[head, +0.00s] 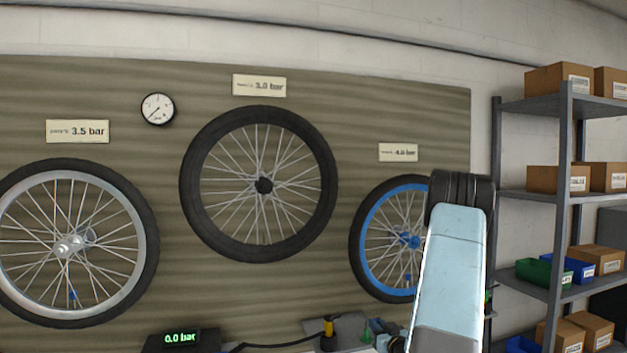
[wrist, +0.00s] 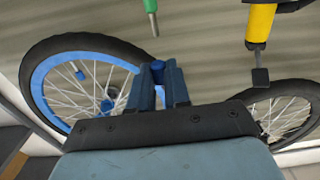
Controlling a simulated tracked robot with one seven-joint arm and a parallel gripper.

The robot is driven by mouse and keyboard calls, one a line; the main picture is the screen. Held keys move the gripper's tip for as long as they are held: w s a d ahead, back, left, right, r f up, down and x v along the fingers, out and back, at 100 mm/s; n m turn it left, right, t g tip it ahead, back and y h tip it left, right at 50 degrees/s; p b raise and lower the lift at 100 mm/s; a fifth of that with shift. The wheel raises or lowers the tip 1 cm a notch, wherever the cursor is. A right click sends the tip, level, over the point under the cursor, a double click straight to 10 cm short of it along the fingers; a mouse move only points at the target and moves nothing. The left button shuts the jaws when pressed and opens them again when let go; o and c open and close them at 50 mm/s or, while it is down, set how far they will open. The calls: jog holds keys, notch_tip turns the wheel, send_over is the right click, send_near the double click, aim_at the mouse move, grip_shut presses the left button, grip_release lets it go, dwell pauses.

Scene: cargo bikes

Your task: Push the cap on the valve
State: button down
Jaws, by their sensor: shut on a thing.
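In the wrist view my gripper (wrist: 159,85) is shut on a small blue cap (wrist: 158,71), whose top shows between the dark blue fingers.
Signs read 3.5 bar (head: 77,131), 3.0 bar (head: 259,85) and, less clearly, 4.0 bar (head: 398,152). A round gauge (head: 157,109) hangs above. A 0.0 bar display (head: 181,339), a yellow tool (head: 328,327) and a green tool (wrist: 150,8) are low down. Shelves (head: 530,195) stand right.

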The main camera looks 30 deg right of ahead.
jog(key=v, duration=0.6)
jog(key=shift+s, duration=0.25)
jog(key=shift+w, duration=0.1)
dwell(0.5)
jog(key=w+a+r+n+y, duration=0.2)
jog(key=w+a+r+y, duration=0.25)
jog(key=a+r, duration=0.5)
jog(key=w+a+r+n+y, duration=0.3)
jog(key=w+a+r, duration=0.3)
jog(key=a+r, duration=0.4)
jog(key=w+a+r+n+y, duration=0.25)
jog(key=w+a+r, duration=0.25)
jog(key=a+r, duration=0.5)
send_over(268, 251)
jog(key=shift+r+m+g+y, duration=0.25)
jog(key=shift+r+g+y, duration=0.05)
jog(key=shift+y, duration=0.1)
jog(key=shift+f, duration=0.8)
dwell(1.8)
